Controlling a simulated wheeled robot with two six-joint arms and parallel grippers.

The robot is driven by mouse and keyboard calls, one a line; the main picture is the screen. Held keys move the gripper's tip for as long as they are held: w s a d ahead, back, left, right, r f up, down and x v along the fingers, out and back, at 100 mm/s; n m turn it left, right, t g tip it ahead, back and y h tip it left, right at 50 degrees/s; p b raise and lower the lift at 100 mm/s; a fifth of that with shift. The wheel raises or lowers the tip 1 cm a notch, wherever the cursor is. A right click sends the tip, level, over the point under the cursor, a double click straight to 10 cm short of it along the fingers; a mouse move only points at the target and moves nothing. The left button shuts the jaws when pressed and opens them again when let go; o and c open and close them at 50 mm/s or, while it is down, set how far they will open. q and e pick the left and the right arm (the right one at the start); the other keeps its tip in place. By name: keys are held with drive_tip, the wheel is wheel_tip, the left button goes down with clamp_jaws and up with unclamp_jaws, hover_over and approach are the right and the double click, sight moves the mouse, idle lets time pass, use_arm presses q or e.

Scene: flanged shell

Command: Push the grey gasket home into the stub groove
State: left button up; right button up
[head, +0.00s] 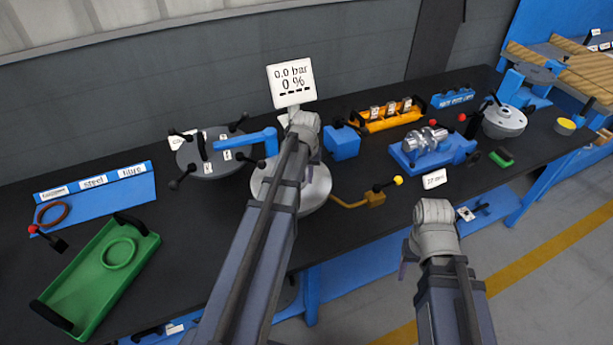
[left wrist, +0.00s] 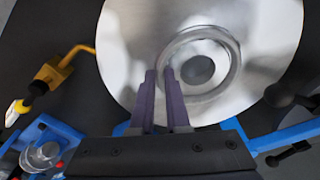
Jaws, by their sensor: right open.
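The grey gasket (left wrist: 237,62) is a pale ring around the dark round centre (left wrist: 198,70) of the silver flanged shell (left wrist: 125,50) in the left wrist view. The two purple fingers of my left gripper (left wrist: 160,73) sit close together, one each side of the ring's left edge, shut on it. I cannot tell how deep the ring sits in the groove. In the head view the shell (head: 318,192) is partly behind my left arm, which hides the gasket and fingertips. My right gripper (head: 408,255) is open and empty in front of the bench edge.
A round dark lid (head: 208,160) with black knobs stands behind left of the shell. A yellow-handled valve (head: 375,198) is close on its right. A green tray (head: 75,305) holds a green ring (head: 119,252); a brown ring (head: 53,214) lies on the blue rack (head: 120,190). A display (head: 291,83) reads 0.0 bar, 0 %.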

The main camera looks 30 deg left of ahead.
use_arm(q)
drive_tip(key=o, duration=0.5)
drive_tip(key=shift+r, duration=0.1)
drive_tip(key=r+p, duration=0.5)
drive_tip(key=s+r+p, duration=0.1)
drive_tip(key=r+p, duration=0.1)
drive_tip(key=p, duration=0.1)
drive_tip(key=shift+d+r, duration=0.2)
drive_tip(key=shift+r, duration=0.15)
idle(0.4)
drive_tip(key=s+d+m, duration=0.2)
drive_tip(key=s+d, duration=0.3)
drive_tip(key=d, duration=0.3)
drive_tip(key=s+d+m+g, duration=0.1)
drive_tip(key=s+d+m, duration=0.2)
drive_tip(key=s+d, duration=0.3)
drive_tip(key=s+d+m+b, duration=0.1)
drive_tip(key=s+d, duration=0.4)
drive_tip(key=d, duration=0.6)
drive_tip(key=shift+s+d+f+m+y, duration=0.1)
drive_tip(key=shift+s+f+m+y, duration=0.25)
drive_tip(key=shift+m, duration=0.45)
